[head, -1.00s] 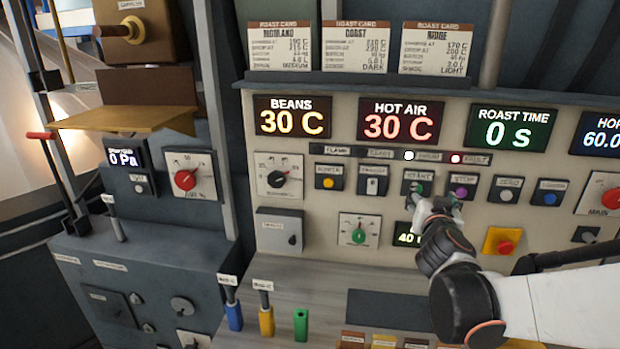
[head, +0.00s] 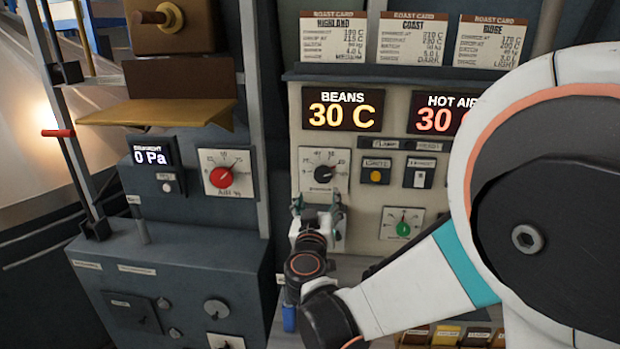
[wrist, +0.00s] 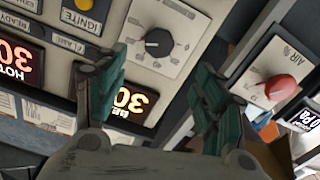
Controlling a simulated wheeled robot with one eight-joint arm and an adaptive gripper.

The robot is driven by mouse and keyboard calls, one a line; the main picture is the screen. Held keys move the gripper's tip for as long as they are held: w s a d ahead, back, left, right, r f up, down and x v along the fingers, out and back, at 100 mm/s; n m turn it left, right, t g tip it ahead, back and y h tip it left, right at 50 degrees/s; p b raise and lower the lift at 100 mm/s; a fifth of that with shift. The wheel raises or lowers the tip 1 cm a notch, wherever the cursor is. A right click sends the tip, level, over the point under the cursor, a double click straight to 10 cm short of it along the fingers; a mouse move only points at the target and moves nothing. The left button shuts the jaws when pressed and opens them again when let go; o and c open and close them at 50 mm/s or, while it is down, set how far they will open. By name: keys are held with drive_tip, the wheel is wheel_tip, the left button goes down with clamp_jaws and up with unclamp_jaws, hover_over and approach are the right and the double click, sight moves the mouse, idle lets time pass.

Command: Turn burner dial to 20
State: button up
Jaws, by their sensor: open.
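The burner dial (head: 323,173) is a black knob on a pale square plate below the BEANS display. In the wrist view the black knob (wrist: 158,42) shows upside down, with its light pointer mark toward the picture's left. Its scale numbers are too small to read surely. My gripper (head: 317,204) is just below the dial in the head view, in front of the panel. In the wrist view my gripper (wrist: 162,64) is open and empty. Its teal-padded fingers are spread to either side of the knob, and the knob shows beyond the tips, apart from them.
The red air dial (head: 221,177) is on the panel to the left. The yellow ignite button (head: 376,176) and a green dial (head: 403,228) are to the right. The BEANS display (head: 341,110) reads 30 C. My own arm covers the right of the head view.

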sight(323, 177)
drive_tip(key=w, duration=0.4)
drive_tip(key=w+b, duration=0.1)
drive_tip(key=w, duration=0.8)
drive_tip(key=shift+w+d+b, duration=0.1)
drive_tip(key=shift+d+b, duration=0.15)
drive_tip(key=shift+b, duration=0.15)
drive_tip(key=shift+c, duration=0.4)
drive_tip(key=c, duration=1)
